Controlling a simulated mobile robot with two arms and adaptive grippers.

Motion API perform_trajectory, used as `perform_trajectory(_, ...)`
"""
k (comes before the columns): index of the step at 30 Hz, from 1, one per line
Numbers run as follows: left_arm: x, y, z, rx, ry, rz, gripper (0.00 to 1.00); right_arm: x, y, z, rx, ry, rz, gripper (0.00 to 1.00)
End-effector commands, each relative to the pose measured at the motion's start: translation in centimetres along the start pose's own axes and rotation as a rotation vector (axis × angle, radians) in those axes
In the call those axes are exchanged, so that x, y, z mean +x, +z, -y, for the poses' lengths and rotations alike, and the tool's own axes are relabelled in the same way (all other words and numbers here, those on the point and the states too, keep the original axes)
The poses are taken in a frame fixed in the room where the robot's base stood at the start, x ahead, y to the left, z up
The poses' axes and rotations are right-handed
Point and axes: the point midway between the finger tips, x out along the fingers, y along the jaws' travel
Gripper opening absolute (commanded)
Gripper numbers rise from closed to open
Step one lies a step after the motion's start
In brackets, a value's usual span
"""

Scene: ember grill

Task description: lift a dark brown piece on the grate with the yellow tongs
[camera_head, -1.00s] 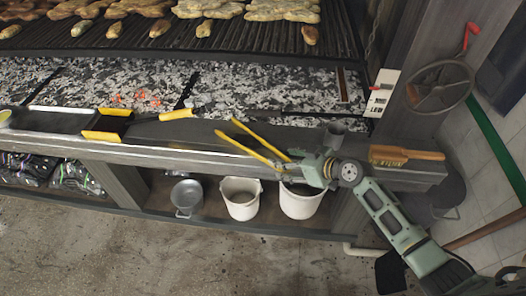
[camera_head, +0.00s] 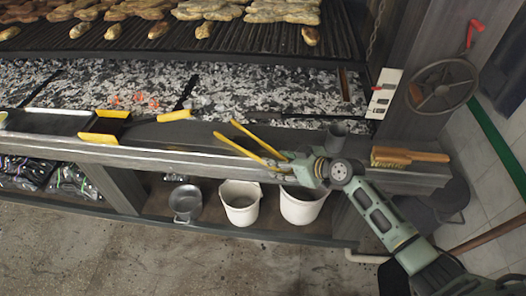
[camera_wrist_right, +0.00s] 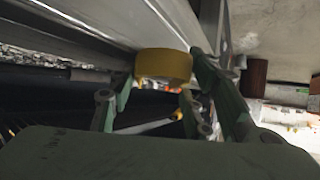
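The yellow tongs (camera_head: 250,148) point up and left from my right gripper (camera_head: 292,168), with their two arms spread apart over the grill's front ledge. In the right wrist view, a yellow part of the tongs (camera_wrist_right: 163,65) sits between the green fingers of my right gripper (camera_wrist_right: 165,90), which looks shut on them. The tongs' tips are well short of the grate (camera_head: 240,38). Brown pieces (camera_head: 140,8) lie along the back of the grate, with smaller ones (camera_head: 158,29) in front; which is darkest is hard to tell. My left gripper is out of view.
Ash and embers (camera_head: 240,90) lie below the grate. A yellow-handled shovel (camera_head: 100,138) and a wooden-handled brush (camera_head: 410,155) lie on the ledge (camera_head: 180,160). White buckets (camera_head: 240,202) and a metal pot (camera_head: 186,202) are underneath.

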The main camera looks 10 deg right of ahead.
Motion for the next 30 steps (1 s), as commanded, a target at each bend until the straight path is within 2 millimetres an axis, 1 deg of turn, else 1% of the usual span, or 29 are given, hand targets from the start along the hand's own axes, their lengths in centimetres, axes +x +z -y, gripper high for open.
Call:
perform_trajectory(1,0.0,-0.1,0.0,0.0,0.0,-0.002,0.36,0.0,0.0,0.0,0.0,0.0,0.001,0.44)
perform_trajectory(3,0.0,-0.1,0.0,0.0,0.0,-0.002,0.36,0.0,0.0,0.0,0.0,0.0,0.001,0.38)
perform_trajectory(6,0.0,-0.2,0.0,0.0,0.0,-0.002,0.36,-0.1,-0.1,0.0,0.0,0.0,-0.001,0.35)
perform_trajectory(8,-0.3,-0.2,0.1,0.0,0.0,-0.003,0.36,-0.2,-0.4,0.0,0.0,0.0,-0.001,0.35)
perform_trajectory(30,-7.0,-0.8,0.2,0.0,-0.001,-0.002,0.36,-4.8,-8.0,-0.4,-0.002,0.0,-0.001,0.35)
